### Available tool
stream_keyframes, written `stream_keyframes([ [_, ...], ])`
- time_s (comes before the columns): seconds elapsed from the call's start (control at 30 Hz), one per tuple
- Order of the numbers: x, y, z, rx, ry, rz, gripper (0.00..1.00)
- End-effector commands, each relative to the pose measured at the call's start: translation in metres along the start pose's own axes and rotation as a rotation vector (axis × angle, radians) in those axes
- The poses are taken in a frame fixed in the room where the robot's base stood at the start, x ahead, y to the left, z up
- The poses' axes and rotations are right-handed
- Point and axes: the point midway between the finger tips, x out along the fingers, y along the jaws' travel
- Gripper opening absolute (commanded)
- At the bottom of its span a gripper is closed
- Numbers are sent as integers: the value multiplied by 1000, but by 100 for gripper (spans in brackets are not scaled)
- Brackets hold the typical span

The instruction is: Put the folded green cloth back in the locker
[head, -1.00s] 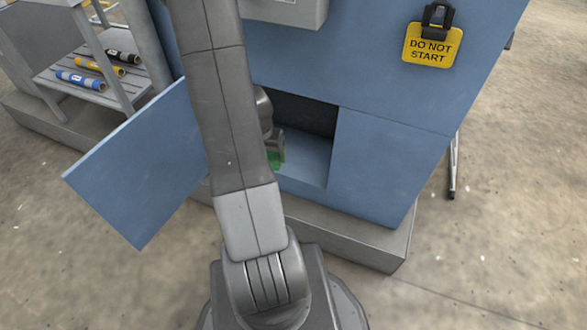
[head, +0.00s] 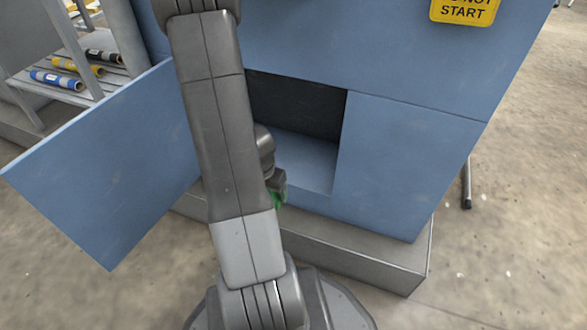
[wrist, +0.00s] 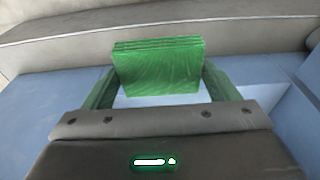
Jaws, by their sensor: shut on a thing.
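The folded green cloth (wrist: 157,70) is held between the two fingers of my gripper (wrist: 158,82) in the wrist view, its stacked folds showing along the top. In the head view my gripper (head: 277,182) is mostly behind my arm, and only a bit of the cloth (head: 276,200) shows below it. The locker (head: 312,160) is an open, dark compartment low in the blue press, with a light blue floor. The gripper and cloth appear at the lower left of its opening. I cannot tell whether the cloth is inside or in front of it.
The locker's blue door (head: 105,165) stands swung open to the left. A grey plinth (head: 370,255) runs under the press. A rack (head: 75,85) with several coloured rolls stands at the upper left. A yellow "DO NOT START" sign (head: 463,10) hangs above right. Floor at right is mostly clear.

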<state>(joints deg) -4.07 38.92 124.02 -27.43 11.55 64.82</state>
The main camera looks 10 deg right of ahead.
Motion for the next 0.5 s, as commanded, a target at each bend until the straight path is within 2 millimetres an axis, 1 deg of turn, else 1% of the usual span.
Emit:
stream_keyframes([
  [0.17,-1,0,-2,0,0,0,56],
  [0.27,-2,0,-12,3,0,1,56],
  [0.37,-1,1,-32,5,-1,1,56],
  [0.5,7,0,-70,5,3,0,56],
])
